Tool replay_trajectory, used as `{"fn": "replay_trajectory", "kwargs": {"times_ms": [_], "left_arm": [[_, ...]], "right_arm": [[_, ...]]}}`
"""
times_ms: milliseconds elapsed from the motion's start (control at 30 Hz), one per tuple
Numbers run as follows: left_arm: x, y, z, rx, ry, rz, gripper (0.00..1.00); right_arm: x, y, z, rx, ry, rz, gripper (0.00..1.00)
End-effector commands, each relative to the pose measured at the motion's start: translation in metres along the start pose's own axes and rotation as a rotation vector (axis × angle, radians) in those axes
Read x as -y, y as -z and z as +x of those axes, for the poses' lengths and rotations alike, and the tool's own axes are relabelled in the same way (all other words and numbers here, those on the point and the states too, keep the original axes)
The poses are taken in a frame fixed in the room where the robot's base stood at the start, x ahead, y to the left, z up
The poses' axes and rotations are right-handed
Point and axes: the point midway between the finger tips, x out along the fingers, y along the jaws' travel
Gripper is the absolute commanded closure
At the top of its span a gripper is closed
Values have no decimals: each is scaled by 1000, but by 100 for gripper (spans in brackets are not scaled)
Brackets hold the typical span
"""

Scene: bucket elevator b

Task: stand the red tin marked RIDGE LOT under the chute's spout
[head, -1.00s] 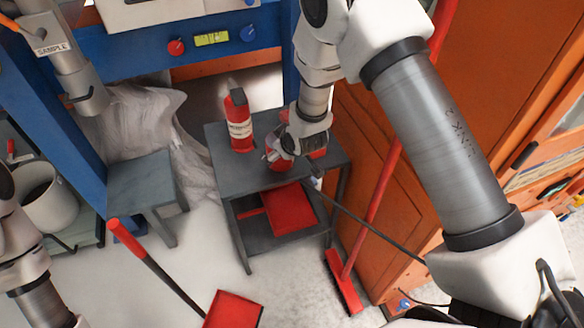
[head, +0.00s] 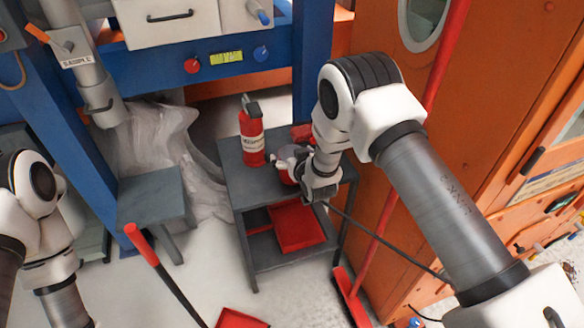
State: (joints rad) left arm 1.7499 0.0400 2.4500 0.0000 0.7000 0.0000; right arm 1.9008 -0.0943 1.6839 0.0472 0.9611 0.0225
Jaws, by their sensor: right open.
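A grey metal chute (head: 72,52) with a SAMPLE tag comes down at the upper left. Its spout (head: 104,108) hangs above a small grey stand (head: 152,197), whose top is bare. On a grey two-level table (head: 240,187) my right gripper (head: 291,160) is open at a red tin (head: 287,177), which it partly hides. Another red object (head: 302,132) shows just behind the gripper. I cannot read RIDGE LOT on either, and cannot tell whether the fingers touch the tin. My left arm is at the left edge; its gripper is out of view.
A red tray (head: 298,228) is on the lower shelf. A red-handled tool (head: 143,245) and a red broom (head: 350,297) stand around the table. Orange cabinets (head: 500,110) close off the right.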

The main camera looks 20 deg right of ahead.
Motion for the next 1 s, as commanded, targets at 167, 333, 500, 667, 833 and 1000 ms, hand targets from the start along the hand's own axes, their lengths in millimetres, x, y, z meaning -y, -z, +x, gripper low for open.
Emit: {"fn": "replay_trajectory", "kwargs": {"times_ms": [167, 333, 500, 667, 833, 1000], "left_arm": [[0, 0, 0, 0, 0, 0, 60], [0, 0, 0, 0, 0, 0, 60], [0, 0, 0, 0, 0, 0, 60], [0, 0, 0, 0, 0, 0, 60], [0, 0, 1, 0, 0, 0, 60], [0, 0, -1, 0, 0, 0, 60]], "right_arm": [[0, 0, 0, 0, 0, 0, 7], [0, 0, 0, 0, 0, 0, 67], [0, 0, 0, 0, 0, -1, 75], [1, 1, -1, 0, 1, -1, 75], [10, 11, -4, -3, 2, -2, 75], [8, 35, -14, -3, 1, -1, 75]]}}
